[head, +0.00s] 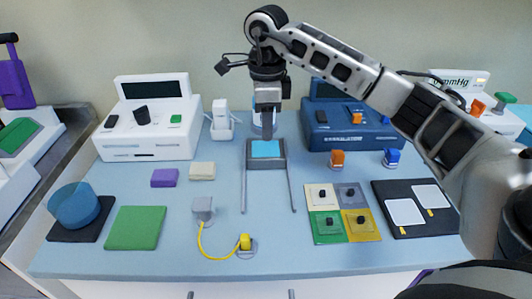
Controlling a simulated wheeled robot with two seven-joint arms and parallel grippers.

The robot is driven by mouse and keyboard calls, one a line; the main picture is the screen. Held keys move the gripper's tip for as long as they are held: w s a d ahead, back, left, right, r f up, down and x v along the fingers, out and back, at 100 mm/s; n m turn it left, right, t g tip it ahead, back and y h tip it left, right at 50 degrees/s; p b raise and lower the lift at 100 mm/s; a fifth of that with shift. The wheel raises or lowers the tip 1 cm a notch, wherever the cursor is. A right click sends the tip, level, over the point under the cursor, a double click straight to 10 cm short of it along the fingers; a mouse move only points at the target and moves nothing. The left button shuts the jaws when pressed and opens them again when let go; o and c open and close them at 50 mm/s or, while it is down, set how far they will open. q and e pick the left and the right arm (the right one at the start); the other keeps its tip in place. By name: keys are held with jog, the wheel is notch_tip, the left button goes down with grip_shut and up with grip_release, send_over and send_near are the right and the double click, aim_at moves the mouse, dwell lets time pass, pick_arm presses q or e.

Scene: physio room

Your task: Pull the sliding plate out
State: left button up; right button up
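The sliding plate (265,149) is a small light-blue square in a dark grey surround, near the middle back of the blue table. It sits at the far end of two thin grey rails (292,190) that run toward the front edge. My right gripper (267,136) comes down from above onto the back of the plate, fingers pointing down. Its fingertips overlap the plate's far edge; whether they touch it or are closed on something cannot be made out. My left gripper is not in view.
Between the rails the table is clear. A yellow-corded grey block (202,208) lies to their left, a four-coloured board (327,225) to their right. A white device (150,135) and a blue device (345,132) stand at the back. My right arm spans the upper right.

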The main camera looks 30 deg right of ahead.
aim_at(266, 158)
notch_tip(266, 158, down, 9)
jog(key=shift+r, duration=0.1)
dwell(0.3)
grip_shut()
